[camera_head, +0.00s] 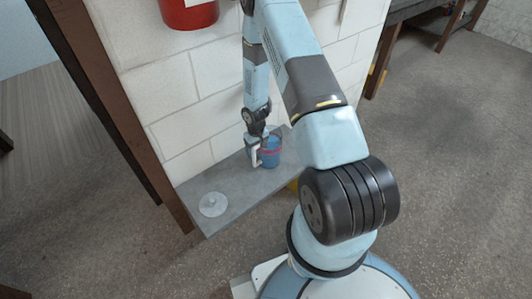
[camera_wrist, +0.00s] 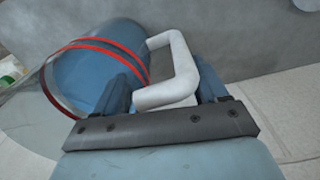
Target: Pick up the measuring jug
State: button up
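The measuring jug (camera_head: 271,152) is blue with red bands and a white handle, and stands on a grey shelf (camera_head: 228,187) against the white block wall. In the wrist view the blue jug body (camera_wrist: 95,65) fills the upper left, and its white handle (camera_wrist: 178,65) points toward my gripper. My gripper (camera_wrist: 166,88) has its two blue fingers spread apart, with the handle between them. I cannot see the fingers pressing on the handle. In the head view my gripper (camera_head: 257,143) is down at the jug, partly covering it.
A pale round lid-like disc (camera_head: 212,204) lies near the shelf's front left end. A red container (camera_head: 188,12) is on the wall above. A brown post (camera_head: 115,110) stands left of the shelf.

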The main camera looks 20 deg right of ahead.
grip_shut()
dwell(0.4)
dwell(0.7)
